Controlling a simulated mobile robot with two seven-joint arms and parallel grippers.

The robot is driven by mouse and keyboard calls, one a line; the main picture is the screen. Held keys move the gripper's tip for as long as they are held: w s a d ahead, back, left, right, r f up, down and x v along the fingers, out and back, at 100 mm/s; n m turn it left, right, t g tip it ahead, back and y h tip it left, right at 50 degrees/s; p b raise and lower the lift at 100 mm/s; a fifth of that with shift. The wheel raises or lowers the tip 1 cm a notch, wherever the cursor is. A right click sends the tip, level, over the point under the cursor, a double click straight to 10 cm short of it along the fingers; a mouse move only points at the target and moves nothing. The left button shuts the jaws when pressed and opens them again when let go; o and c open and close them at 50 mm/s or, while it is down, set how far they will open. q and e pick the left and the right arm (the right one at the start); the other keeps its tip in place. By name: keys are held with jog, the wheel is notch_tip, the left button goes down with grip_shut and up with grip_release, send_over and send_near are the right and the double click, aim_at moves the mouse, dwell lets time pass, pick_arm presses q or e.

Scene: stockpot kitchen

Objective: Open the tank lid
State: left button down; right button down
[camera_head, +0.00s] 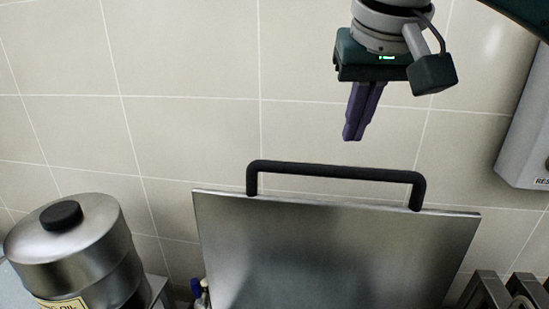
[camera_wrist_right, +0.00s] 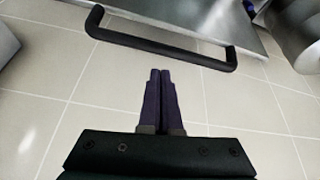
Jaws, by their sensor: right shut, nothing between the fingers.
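The tank lid (camera_head: 330,250) is a flat steel panel standing steeply raised in front of the tiled wall. Its black bar handle (camera_head: 335,172) runs along the top edge. My right gripper (camera_head: 352,136) hangs above the handle, apart from it, with its purple fingers shut and empty. In the right wrist view, the fingers (camera_wrist_right: 160,72) point toward the handle (camera_wrist_right: 160,46), with a gap between them; part of the lid (camera_wrist_right: 200,14) shows beyond it. The tank body is not visible. My left gripper is not in view.
A steel canister (camera_head: 75,255) with a black knob stands at the lower left, beside a small blue-capped bottle (camera_head: 197,288). A grey wall box (camera_head: 525,130) is at the right, above metal bars (camera_head: 500,290) at the lower right. The tiled wall (camera_head: 190,70) is close behind.

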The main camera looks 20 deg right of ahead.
jog(key=w+d+r+m, duration=0.1)
jog(key=d+r+m, duration=0.1)
jog(key=d+r, duration=0.15)
jog(key=d+p+x, duration=0.1)
jog(key=p+x, duration=0.2)
jog(key=x, duration=0.7)
jog(key=s+p, duration=0.1)
jog(key=s+a+p, duration=0.2)
jog(key=shift+a+f+h, duration=0.15)
jog(key=shift+f+h, duration=0.15)
